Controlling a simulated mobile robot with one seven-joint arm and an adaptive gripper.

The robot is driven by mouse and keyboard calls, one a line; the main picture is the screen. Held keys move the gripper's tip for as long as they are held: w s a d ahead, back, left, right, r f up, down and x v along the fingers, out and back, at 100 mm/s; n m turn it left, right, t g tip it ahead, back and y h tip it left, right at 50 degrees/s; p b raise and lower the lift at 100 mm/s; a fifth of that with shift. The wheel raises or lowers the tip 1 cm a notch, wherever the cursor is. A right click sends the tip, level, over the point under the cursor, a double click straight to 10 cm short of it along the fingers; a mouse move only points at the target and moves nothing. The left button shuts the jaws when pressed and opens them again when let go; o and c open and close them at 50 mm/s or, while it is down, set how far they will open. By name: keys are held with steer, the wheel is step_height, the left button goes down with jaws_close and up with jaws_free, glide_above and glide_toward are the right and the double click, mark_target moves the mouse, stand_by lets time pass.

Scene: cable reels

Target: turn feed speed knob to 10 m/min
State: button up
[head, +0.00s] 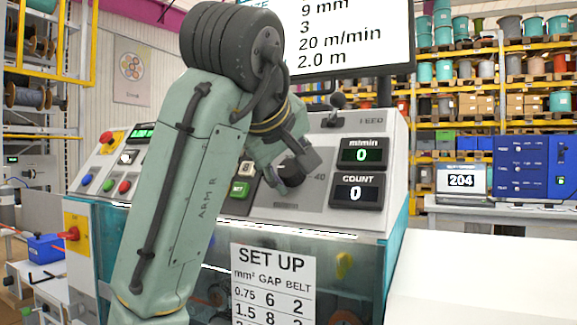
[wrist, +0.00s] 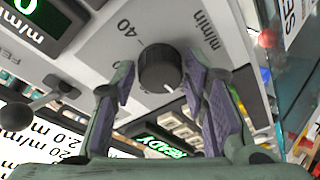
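The feed speed knob (wrist: 160,68) is black and round, with a short white pointer line near its lower edge in the wrist view. A "40" mark (wrist: 126,40) is at its upper left, beside upside-down "m/min" lettering. My gripper (wrist: 160,82) is open, with one finger on each side of the knob; I cannot tell whether either touches it. In the head view my gripper (head: 300,165) is at the sloped panel and partly hides the knob. The green m/min display (head: 361,155) reads 0.
A COUNT display (head: 355,193) below reads 0. A green SET button (head: 240,189) is left of my gripper, and a small ball-topped lever (head: 337,101) is above it. A monitor (head: 340,38) showing "20 m/min" stands over the panel. A set-up sheet (head: 272,285) hangs in front.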

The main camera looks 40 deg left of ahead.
steer(key=shift+o, duration=1.2)
steer(key=v, duration=0.7)
steer(key=shift+s+d+r, duration=0.15)
